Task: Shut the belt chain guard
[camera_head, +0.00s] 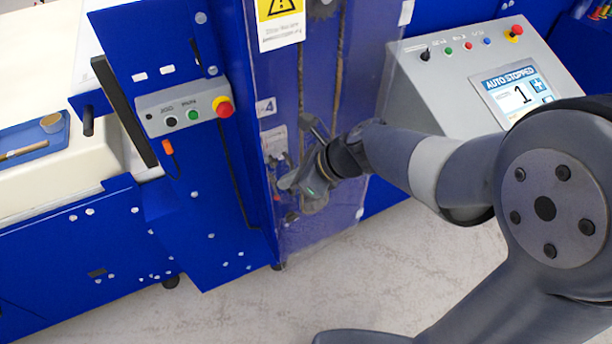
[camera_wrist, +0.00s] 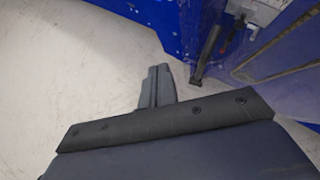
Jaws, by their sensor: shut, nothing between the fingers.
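The belt chain guard (camera_head: 345,75) is a tall see-through panel at the middle of the blue machine in the head view. Brown belt strips show through it. Its clear lower edge reaches over the floor; I cannot tell how far it stands open. It also shows at the right of the wrist view (camera_wrist: 298,85). My gripper (camera_head: 289,184) is shut and empty, close to the guard's lower part. Whether it touches the guard is unclear. In the wrist view, its closed fingers (camera_wrist: 157,72) point over the floor, left of a dark bar (camera_wrist: 207,52) by the guard.
A grey button box (camera_head: 184,107) with a red knob is on the blue panel left of the guard. A sloped grey console (camera_head: 455,85) with an "AUTO STOPPED" screen (camera_head: 515,94) stands at the right, behind my arm. The pale floor (camera_head: 230,310) in front is clear.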

